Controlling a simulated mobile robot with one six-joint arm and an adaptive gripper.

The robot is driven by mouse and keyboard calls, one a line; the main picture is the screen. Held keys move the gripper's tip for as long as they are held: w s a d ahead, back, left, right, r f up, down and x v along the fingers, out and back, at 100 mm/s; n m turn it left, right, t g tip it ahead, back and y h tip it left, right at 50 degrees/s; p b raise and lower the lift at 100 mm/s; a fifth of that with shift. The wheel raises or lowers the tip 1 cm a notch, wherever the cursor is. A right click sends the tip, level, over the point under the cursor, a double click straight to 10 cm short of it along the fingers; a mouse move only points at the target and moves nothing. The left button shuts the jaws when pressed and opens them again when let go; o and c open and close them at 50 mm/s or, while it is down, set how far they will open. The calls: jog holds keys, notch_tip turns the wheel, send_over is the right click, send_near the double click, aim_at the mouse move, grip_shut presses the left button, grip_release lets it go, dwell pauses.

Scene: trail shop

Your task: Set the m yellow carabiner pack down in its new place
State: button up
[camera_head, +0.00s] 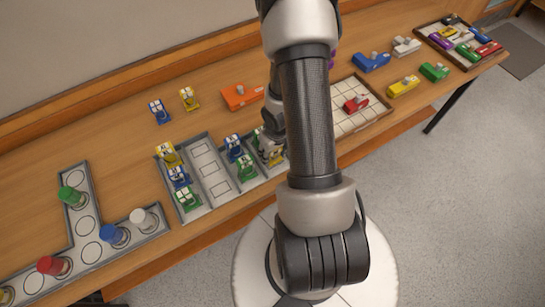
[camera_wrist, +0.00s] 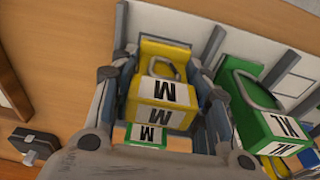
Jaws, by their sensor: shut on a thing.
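The yellow carabiner pack (camera_wrist: 165,92) labelled M sits between the fingers of my gripper (camera_wrist: 160,68) in the wrist view. My gripper is shut on it. In the head view my gripper (camera_head: 270,140) is low over the right part of the grey compartment tray (camera_head: 212,178), and the pack is mostly hidden by my arm. A green pack (camera_wrist: 148,135) labelled M shows close to the yellow one in the wrist view. Whether the yellow pack touches the tray floor I cannot tell.
A green XL pack (camera_wrist: 250,110) stands just right of my gripper in the wrist view. Yellow (camera_head: 168,153), blue (camera_head: 179,177) and green (camera_head: 187,198) packs fill the tray's left column. The column beside it is empty. Two loose packs stand behind the tray.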

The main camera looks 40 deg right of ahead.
jog(key=shift+f, duration=0.7)
jog(key=shift+r, duration=0.1)
jog(key=o, duration=0.8)
jog(key=shift+o, duration=0.2)
